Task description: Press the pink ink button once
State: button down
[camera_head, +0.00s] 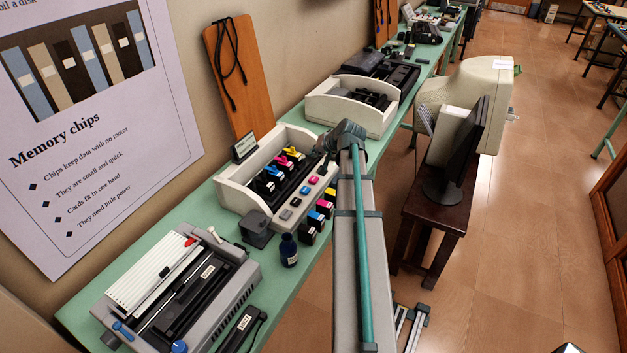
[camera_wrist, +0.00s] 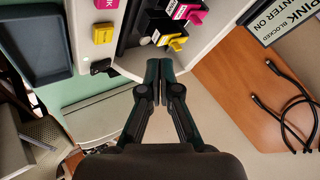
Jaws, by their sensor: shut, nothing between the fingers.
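The pink ink button (camera_head: 313,180) is a small square on the front panel of the white open printer (camera_head: 237,193), between a blue button (camera_head: 304,190) and a yellow one. In the wrist view, part of the pink button (camera_wrist: 107,4) shows at the top edge, with the yellow button (camera_wrist: 104,34) below it. My gripper (camera_wrist: 160,66) is shut and empty. Its fingertips are near the end of the printer, below the yellow cartridge (camera_wrist: 171,41) and to the right of the buttons in that view. I cannot tell whether they touch anything. In the head view my arm hides the fingertips.
Ink cartridges (camera_head: 270,181) sit inside the printer, and several more (camera_head: 317,218) stand in front of it. A small sign (camera_wrist: 283,18) stands behind the printer. A blue ink bottle (camera_head: 288,250), a binding machine (camera_head: 185,290) and another white printer (camera_head: 345,108) share the green table.

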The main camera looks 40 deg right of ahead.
aim_at(315, 179)
jog(key=shift+f+b, duration=2.2)
jog(key=shift+f, duration=1.9)
jog(key=shift+f+b, duration=0.4)
jog(key=shift+f, duration=0.05)
jog(key=shift+f+b, duration=0.4)
jog(key=shift+f, duration=0.1)
jog(key=shift+r+p, duration=0.5)
jog(key=shift+r, duration=0.45)
jog(key=shift+r, duration=0.1)
jog(key=shift+r+p, duration=1.3)
jog(key=shift+r, duration=1.15)
